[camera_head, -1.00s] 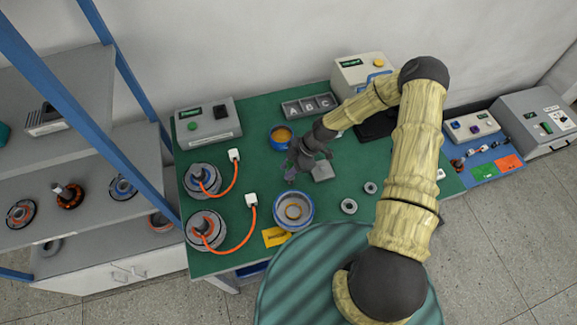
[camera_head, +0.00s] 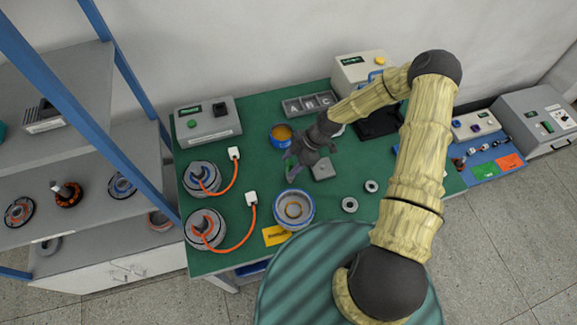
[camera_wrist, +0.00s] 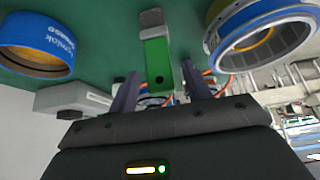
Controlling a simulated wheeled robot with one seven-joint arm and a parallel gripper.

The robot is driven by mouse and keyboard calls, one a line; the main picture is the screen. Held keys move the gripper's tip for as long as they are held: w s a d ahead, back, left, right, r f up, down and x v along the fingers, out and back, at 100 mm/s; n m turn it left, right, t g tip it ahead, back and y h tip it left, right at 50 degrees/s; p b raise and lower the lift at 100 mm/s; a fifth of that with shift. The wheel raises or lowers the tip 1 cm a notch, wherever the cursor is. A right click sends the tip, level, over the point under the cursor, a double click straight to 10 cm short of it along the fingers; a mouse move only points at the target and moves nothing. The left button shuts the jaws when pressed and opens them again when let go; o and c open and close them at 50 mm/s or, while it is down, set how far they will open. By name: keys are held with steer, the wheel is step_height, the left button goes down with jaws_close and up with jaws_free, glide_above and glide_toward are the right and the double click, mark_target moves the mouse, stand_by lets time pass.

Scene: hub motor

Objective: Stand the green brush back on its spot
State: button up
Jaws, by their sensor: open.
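The green brush (camera_wrist: 157,62) shows in the wrist view, with a green handle that has a dark hole and a grey end (camera_wrist: 151,18). I cannot tell whether it stands or lies. My gripper (camera_wrist: 160,88) is open, with a dark finger on each side of the handle's near end; contact is not clear. In the head view my gripper (camera_head: 290,170) is low over the green bench between the blue tin (camera_head: 281,136) and the blue-rimmed ring (camera_head: 294,209). The brush is not distinct there. A grey square block (camera_head: 322,169) lies right of my gripper.
Two motor discs with orange cables (camera_head: 204,228) are on the bench's left. A yellow tag (camera_head: 276,236) and small grey rings (camera_head: 349,205) lie near the front. A lettered tray (camera_head: 308,104) is behind. Bare green mat (camera_head: 255,175) shows left of my gripper.

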steer(key=b+v, duration=0.3)
steer(key=v, duration=0.7)
steer(key=shift+s, duration=0.1)
steer(key=s+d+r+m+t+h, duration=0.2)
steer(key=s+d+r+m+h, duration=0.1)
steer(key=s+r+m, duration=0.3)
steer(key=s+d+r+m+t+h, duration=0.2)
steer(key=s+d+r+m, duration=0.3)
steer(key=r+m, duration=0.6)
steer(key=s+m+h, duration=0.1)
steer(key=s+m, duration=0.1)
steer(key=m, duration=0.2)
steer(key=shift+s+r, duration=0.15)
steer(key=shift+s, duration=0.15)
steer(key=shift+c, duration=0.2)
